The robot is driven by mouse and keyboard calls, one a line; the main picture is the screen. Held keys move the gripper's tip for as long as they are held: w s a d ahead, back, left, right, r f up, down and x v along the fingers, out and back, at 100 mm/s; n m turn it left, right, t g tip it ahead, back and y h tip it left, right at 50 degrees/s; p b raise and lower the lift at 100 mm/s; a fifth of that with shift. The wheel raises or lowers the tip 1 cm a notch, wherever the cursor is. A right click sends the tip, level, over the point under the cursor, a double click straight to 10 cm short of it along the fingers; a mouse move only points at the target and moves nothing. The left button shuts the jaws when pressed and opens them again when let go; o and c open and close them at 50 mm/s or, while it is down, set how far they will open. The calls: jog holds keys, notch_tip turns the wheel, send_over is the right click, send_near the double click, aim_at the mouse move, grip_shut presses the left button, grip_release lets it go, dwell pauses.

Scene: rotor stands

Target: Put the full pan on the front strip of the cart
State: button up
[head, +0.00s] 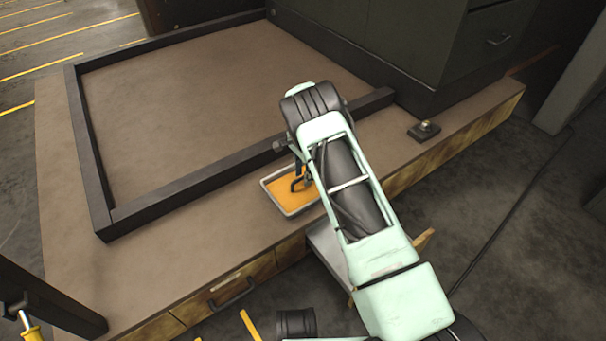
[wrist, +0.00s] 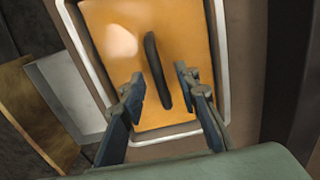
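The pan (head: 272,196) is a shallow pale-rimmed tray with a flat orange fill. It sits on the brown strip (head: 205,225) in front of the dark rail, near the front edge. In the wrist view the pan's orange fill (wrist: 195,35) lies below me, with a dark bar handle (wrist: 155,65) across its middle. My gripper (wrist: 160,82) is open, one finger on each side of the handle, with gaps showing. My arm hides the pan's right part in the head view. A metal-topped unit (head: 325,243), perhaps the cart, is mostly hidden under my arm.
A dark raised frame (head: 88,150) borders the empty brown area behind the strip. A dark cabinet (head: 440,45) stands at the back right. A small bolted block (head: 424,131) is on the strip to the right. A drawer handle (head: 232,293) projects at the front.

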notch_tip(320, 180, up, 12)
jog(key=shift+d, duration=0.15)
dwell(0.4)
